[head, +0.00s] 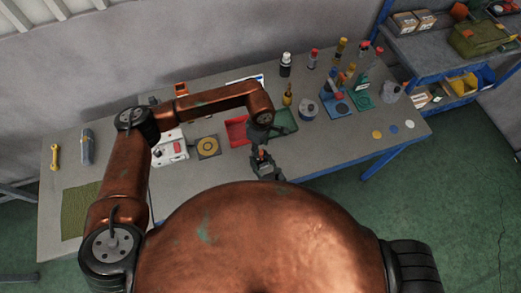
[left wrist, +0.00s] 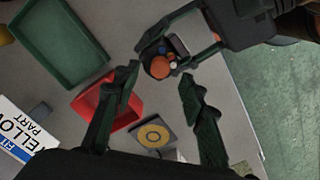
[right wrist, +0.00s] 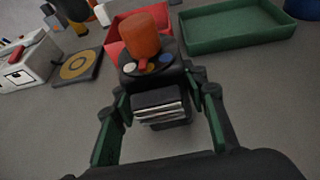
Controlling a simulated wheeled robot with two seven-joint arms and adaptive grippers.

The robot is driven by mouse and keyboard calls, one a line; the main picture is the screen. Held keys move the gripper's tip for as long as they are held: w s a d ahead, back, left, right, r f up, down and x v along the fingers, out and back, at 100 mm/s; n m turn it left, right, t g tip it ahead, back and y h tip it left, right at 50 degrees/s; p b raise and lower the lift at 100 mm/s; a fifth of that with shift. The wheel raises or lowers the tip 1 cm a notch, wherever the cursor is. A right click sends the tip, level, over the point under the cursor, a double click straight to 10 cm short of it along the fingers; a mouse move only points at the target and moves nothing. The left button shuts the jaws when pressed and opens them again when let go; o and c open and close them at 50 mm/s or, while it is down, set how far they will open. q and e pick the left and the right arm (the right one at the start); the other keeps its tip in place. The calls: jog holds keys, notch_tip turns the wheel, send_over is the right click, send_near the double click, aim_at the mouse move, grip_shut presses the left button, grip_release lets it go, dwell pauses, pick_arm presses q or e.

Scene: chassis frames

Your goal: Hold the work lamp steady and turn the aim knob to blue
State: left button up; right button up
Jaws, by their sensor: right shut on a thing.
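The work lamp has a dark body with an orange knob (right wrist: 141,36) on a round black top. White, blue and amber dots sit around the knob.
A red tray (head: 236,132) and a green tray (head: 290,124) lie on the table behind the lamp. A yellow ringed pad (head: 208,147) and a white box (head: 170,160) are to the left. Several bottles stand at the back right. The table's front edge is close.

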aim_at(261, 152)
pick_arm(q)
jog(key=shift+f, duration=1.8)
jog(key=shift+c, duration=0.4)
grip_shut()
